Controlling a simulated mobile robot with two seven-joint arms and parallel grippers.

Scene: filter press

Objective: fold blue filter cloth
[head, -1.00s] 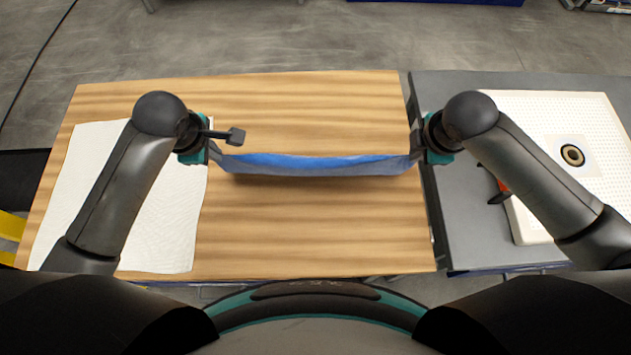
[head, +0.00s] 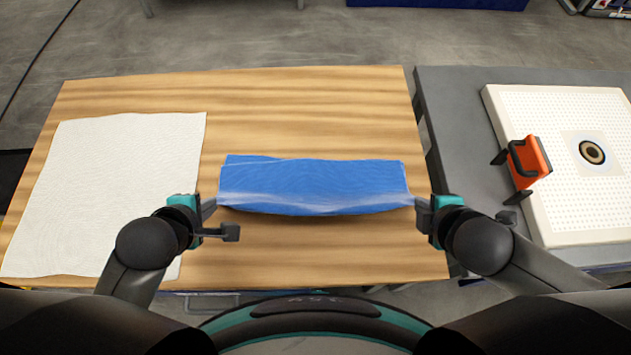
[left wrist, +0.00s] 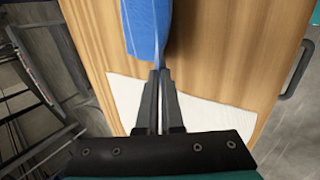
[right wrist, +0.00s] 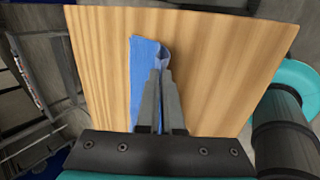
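The blue filter cloth (head: 312,183) is a wide, short strip over the middle of the wooden table. Its near edge is lifted and paler, and its far part hangs or lies toward the back. My left gripper (head: 212,206) is shut on its near left corner; the cloth (left wrist: 146,28) runs away from the fingertips (left wrist: 158,75) in the left wrist view. My right gripper (head: 418,203) is shut on the near right corner. In the right wrist view the cloth (right wrist: 145,75) shows a fold at the fingertips (right wrist: 160,75). The underside is hidden.
A white cloth (head: 120,180) lies flat on the left of the wooden table (head: 300,105). At the right, a grey table (head: 450,130) bears a white perforated plate (head: 560,215) with a round central hole and an orange-black tool (head: 528,162). Bare wood surrounds the blue cloth.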

